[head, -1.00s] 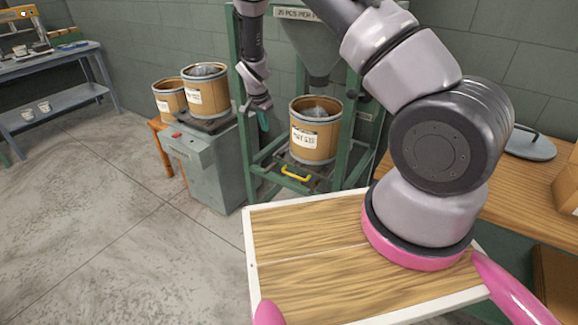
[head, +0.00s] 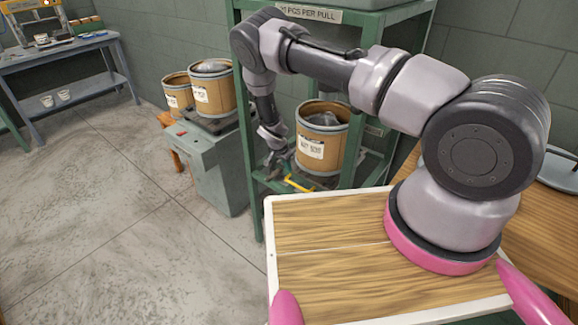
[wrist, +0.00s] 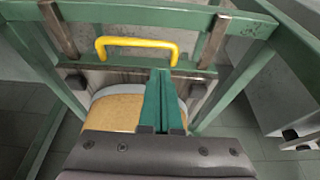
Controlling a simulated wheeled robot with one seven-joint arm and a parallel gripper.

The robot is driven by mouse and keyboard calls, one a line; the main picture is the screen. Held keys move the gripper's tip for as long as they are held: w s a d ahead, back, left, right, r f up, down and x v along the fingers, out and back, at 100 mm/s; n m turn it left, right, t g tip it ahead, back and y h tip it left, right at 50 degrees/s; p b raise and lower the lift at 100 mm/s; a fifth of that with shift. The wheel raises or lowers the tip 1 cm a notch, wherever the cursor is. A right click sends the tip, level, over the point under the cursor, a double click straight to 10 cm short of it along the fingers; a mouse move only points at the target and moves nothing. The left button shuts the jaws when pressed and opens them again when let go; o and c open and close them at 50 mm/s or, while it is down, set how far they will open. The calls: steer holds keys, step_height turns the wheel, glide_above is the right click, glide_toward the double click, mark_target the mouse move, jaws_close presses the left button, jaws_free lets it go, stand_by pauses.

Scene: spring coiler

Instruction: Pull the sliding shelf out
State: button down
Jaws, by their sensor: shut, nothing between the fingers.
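The sliding shelf is low in a green frame (head: 247,165), under a cardboard drum (head: 322,140). Its yellow handle (head: 299,185) shows at the front edge, partly covered by my arm. In the wrist view the handle (wrist: 137,42) is a whole yellow loop on the green front bar (wrist: 130,68). My gripper (wrist: 162,72) is shut and empty, its green fingers side by side. In that picture the fingertips lie just below the handle, right of its middle, and not around it. I cannot tell whether they touch the bar. The drum (wrist: 110,113) shows behind the fingers.
A grey-green cabinet (head: 212,165) with two more drums stands left of the frame. Green posts flank the shelf. A wooden bench (head: 545,225) is at right, and a workbench (head: 70,75) at far left. The floor (head: 130,230) before the frame is open.

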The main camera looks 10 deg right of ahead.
mark_target(291, 175)
steer(key=x, duration=0.7)
steer(key=s+a, duration=2.5)
steer(key=shift+r, duration=0.1)
